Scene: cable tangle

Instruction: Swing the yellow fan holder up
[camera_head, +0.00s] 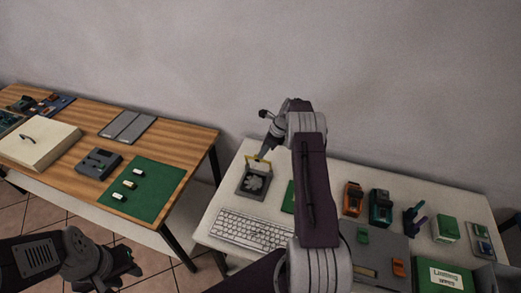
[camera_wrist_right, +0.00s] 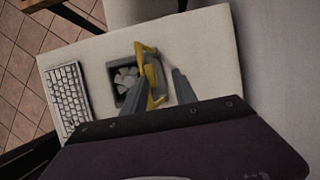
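The fan (camera_head: 254,184) sits in a dark square frame on the white table. Its yellow holder (camera_head: 259,160) stands at the frame's back edge in the head view; in the right wrist view the yellow holder (camera_wrist_right: 149,70) runs along one side of the fan (camera_wrist_right: 126,79). My right gripper (camera_head: 264,153) is over the holder. In the right wrist view the fingers of my right gripper (camera_wrist_right: 160,74) are apart, one overlapping the holder and the other off to its right. Contact is unclear. My left gripper (camera_head: 124,271) is at the lower left, away from the fan; its finger gap is unclear.
A keyboard (camera_head: 250,231) lies in front of the fan. A green board (camera_head: 289,197) is partly hidden by my right arm. An orange device (camera_head: 352,198), a green device (camera_head: 380,207) and a grey panel (camera_head: 375,243) stand to the right. A wooden table (camera_head: 190,140) is at left.

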